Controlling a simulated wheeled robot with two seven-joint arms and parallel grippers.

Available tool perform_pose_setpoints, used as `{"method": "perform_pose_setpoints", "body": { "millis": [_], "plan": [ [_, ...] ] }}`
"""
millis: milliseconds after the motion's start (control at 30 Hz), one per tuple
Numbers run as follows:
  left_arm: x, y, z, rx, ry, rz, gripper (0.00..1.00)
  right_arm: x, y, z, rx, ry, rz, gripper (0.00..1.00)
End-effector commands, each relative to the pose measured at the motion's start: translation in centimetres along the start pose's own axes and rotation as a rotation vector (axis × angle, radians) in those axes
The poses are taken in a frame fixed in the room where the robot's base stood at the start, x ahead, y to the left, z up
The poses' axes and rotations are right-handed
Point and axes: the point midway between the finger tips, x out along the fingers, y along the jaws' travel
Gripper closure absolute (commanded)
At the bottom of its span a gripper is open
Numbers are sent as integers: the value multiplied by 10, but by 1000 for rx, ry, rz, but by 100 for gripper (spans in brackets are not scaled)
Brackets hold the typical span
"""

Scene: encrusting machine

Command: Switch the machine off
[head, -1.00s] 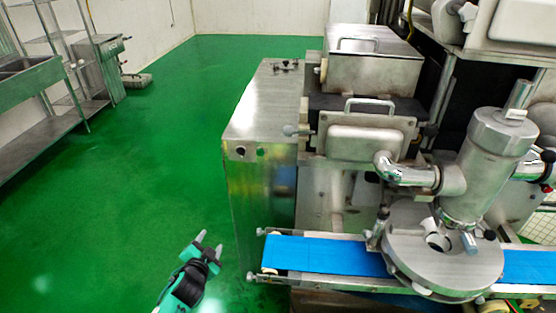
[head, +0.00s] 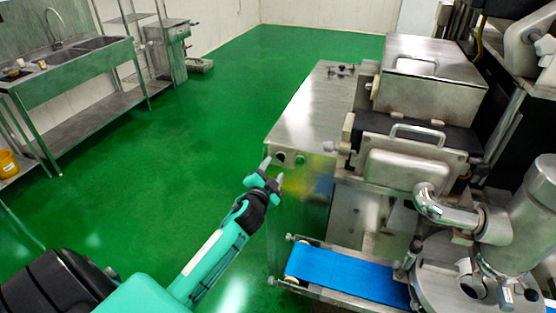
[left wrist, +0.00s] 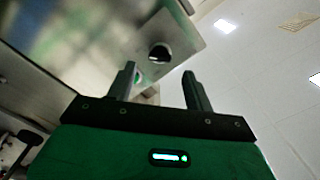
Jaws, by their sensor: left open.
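The steel encrusting machine (head: 310,115) stands at the right in the head view. On the front of its box are a dark round knob (head: 280,157) and a green button (head: 300,159). My left gripper (head: 272,173) is open and empty, just in front of and slightly below the knob in the head view. In the left wrist view the dark round knob (left wrist: 160,53) shows beyond the open fingers (left wrist: 160,88), apart from them. The green button is partly hidden behind one finger there. My right gripper is not in view.
A blue conveyor belt (head: 345,278) juts from the machine low at the right, beside a steel round table and cylinder. A sink bench (head: 75,60) stands far left, with a yellow bucket (head: 8,163). Green floor between is clear.

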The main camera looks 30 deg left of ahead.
Motion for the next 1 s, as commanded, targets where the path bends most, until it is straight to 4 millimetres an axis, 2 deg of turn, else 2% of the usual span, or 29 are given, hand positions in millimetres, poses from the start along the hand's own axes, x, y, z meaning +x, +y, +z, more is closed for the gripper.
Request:
{"method": "perform_pose_setpoints", "body": {
  "millis": [100,300,700,767,933,1000],
  "plan": [
    [20,-2,-2,-1,-1,0,47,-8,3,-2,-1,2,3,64],
    [39,0,0,-1,-1,1,47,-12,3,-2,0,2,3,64],
    [45,1,0,-1,-1,1,47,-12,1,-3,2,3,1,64],
    [45,1,0,-1,-1,1,57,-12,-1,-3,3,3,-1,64],
    [45,1,0,-1,-1,1,90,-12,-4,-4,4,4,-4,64],
    [45,1,0,-1,-1,1,92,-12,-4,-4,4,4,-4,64]
  ]
}}
